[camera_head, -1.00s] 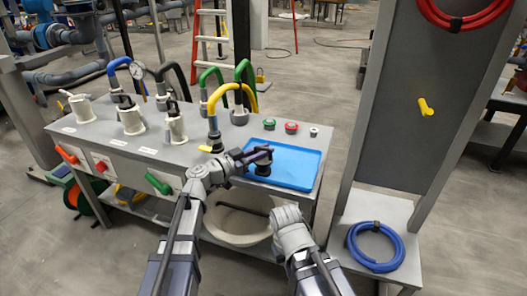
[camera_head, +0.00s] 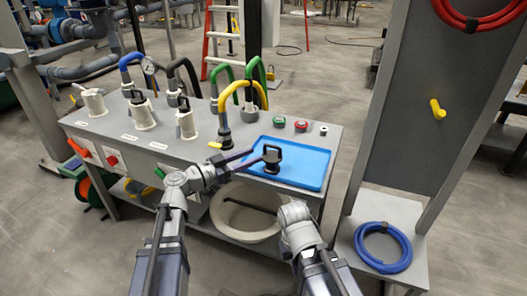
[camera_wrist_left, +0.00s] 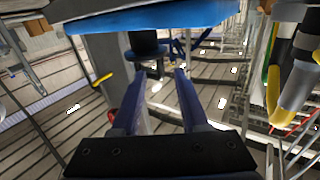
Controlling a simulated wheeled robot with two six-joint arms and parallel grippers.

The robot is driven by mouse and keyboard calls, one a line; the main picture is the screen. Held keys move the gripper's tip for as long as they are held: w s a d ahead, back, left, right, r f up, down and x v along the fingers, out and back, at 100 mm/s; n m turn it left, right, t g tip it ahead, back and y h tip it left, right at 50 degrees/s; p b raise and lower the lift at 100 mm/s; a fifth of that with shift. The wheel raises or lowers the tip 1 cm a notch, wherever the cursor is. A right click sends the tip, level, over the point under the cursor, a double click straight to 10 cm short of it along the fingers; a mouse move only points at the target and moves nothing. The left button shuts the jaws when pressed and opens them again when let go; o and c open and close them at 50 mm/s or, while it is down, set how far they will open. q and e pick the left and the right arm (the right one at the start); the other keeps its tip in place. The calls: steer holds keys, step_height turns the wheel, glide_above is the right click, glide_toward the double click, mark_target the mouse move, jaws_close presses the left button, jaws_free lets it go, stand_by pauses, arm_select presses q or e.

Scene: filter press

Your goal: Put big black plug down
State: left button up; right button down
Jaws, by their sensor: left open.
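The big black plug (camera_head: 272,158) stands upright, its loop handle on top, on the left part of the blue tray (camera_head: 312,169). My left gripper (camera_head: 256,155) is open and empty, just left of the plug, its fingers pointing at it. In the left wrist view the plug (camera_wrist_left: 150,52) appears beyond the open fingertips (camera_wrist_left: 164,78), under the blue tray (camera_wrist_left: 150,20), as the picture is upside down. My right arm (camera_head: 297,225) is at the lower middle; its gripper cannot be clearly made out.
A yellow hose (camera_head: 243,88) on a fitting rises behind the plug. Green (camera_head: 279,121) and red (camera_head: 301,125) buttons sit behind the tray. White capped fittings (camera_head: 143,112) stand on the left of the bench. The tray's right part is free.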

arm_select(q)
steer(key=shift+v, duration=1.65)
